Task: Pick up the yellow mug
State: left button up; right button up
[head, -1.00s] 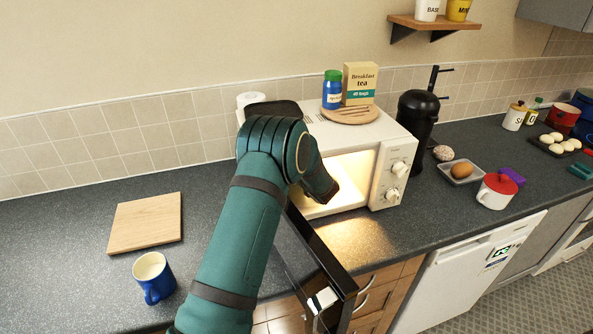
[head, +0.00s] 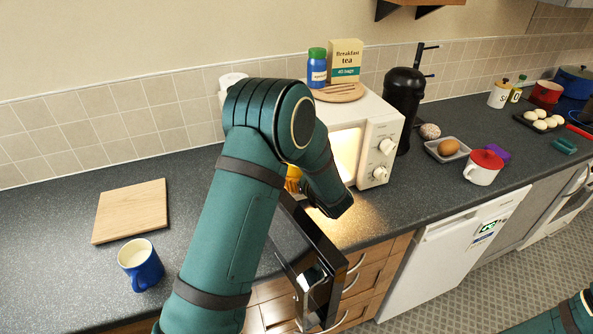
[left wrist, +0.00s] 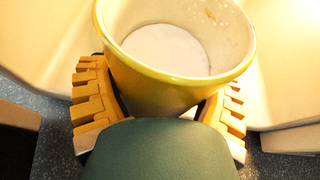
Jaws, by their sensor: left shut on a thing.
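The yellow mug (left wrist: 165,84) fills the upper middle of the left wrist view, its open rim towards the camera and its inside pale. My left gripper (left wrist: 160,100) is shut on it, with a ridged orange-yellow finger on each side of its wall. In the head view my left arm hides most of the hand and mug. Only a small orange-yellow patch shows beside the arm, at the front of the open, lit microwave (head: 380,140); I cannot tell whether it is finger or mug. My right gripper is out of view.
The microwave's dark door (head: 312,262) hangs open beside my left arm. A blue mug (head: 141,265) and a wooden board (head: 131,211) are on the counter at left.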

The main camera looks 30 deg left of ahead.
pick_arm(q)
jog(key=s+d, duration=0.3)
jog(key=d, duration=0.1)
jog(key=s+d+b, duration=0.1)
jog(key=s+d, duration=0.3)
jog(key=d, duration=0.1)
jog(key=s+d, duration=0.3)
jog(key=d, duration=0.1)
jog(key=shift+s+d, duration=0.2)
jog(key=shift+d, duration=0.2)
jog(key=shift+d, duration=0.1)
